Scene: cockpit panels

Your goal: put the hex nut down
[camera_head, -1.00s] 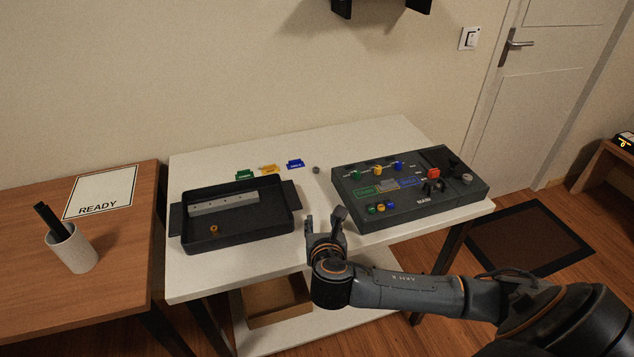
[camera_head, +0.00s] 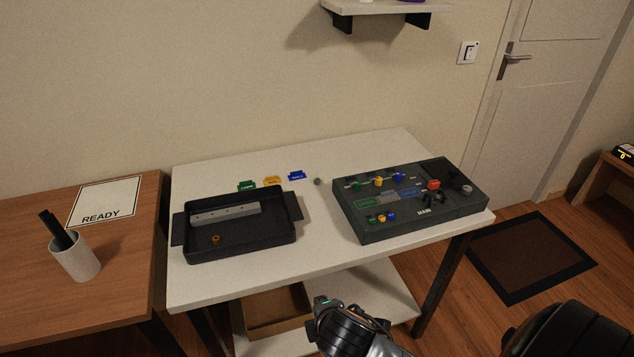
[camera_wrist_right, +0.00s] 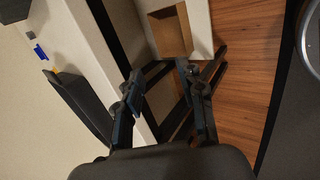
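A small grey round piece (camera_head: 317,181), which looks like the hex nut, rests on the white table behind the gap between the black tray (camera_head: 240,255) and the panel. It is too small to make out its shape surely. My right gripper (camera_wrist_right: 160,78) is open and empty in the right wrist view, with the table edge to its left. In the head view my right arm shows low in front of the table, well away from the grey piece, and its fingers are not visible. My left gripper is in no view.
The tray holds a grey bar (camera_head: 225,214) and a small orange-brown piece (camera_head: 215,240). Green, yellow and blue labels (camera_head: 272,181) lie behind it. A dark control panel (camera_head: 410,200) stands on the right. A cardboard box (camera_head: 277,312) sits on the lower shelf.

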